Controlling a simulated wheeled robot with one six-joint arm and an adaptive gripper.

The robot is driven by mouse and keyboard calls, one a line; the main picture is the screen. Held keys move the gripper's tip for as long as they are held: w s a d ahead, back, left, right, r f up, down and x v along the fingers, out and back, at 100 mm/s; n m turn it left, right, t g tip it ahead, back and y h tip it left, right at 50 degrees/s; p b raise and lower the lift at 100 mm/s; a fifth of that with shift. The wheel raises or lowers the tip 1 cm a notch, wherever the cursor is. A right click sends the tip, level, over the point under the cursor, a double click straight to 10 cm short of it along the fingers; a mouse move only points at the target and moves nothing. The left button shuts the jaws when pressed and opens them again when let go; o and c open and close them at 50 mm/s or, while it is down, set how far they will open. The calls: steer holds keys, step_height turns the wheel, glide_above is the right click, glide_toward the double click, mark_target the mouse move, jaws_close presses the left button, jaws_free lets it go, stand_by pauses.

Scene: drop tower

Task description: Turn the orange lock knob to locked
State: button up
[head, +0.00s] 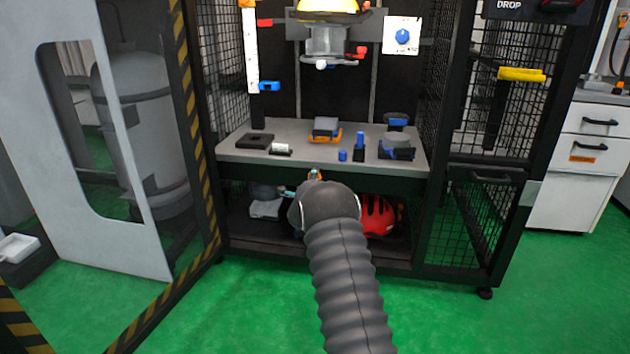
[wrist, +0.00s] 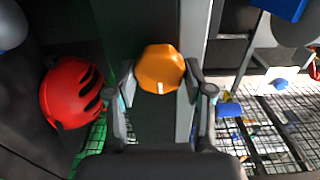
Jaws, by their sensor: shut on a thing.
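The orange lock knob (wrist: 160,70) shows in the wrist view between my two fingers, with a small white mark on its lower edge. My gripper (wrist: 160,88) is shut on the knob, one finger on each side. In the head view only a small orange piece of the knob (head: 315,174) shows at the front edge of the bench, above the end of my arm. My arm hides most of my gripper and the knob's surroundings there.
A red helmet (head: 378,216) sits on the lower shelf, also seen in the wrist view (wrist: 72,92). The bench top (head: 235,154) holds blue and orange fixtures. Mesh side walls flank the tower, and an open door (head: 150,240) stands at left.

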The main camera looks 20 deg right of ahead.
steer(key=o, duration=1.1)
steer(key=shift+s, duration=0.1)
steer(key=v, duration=1.2)
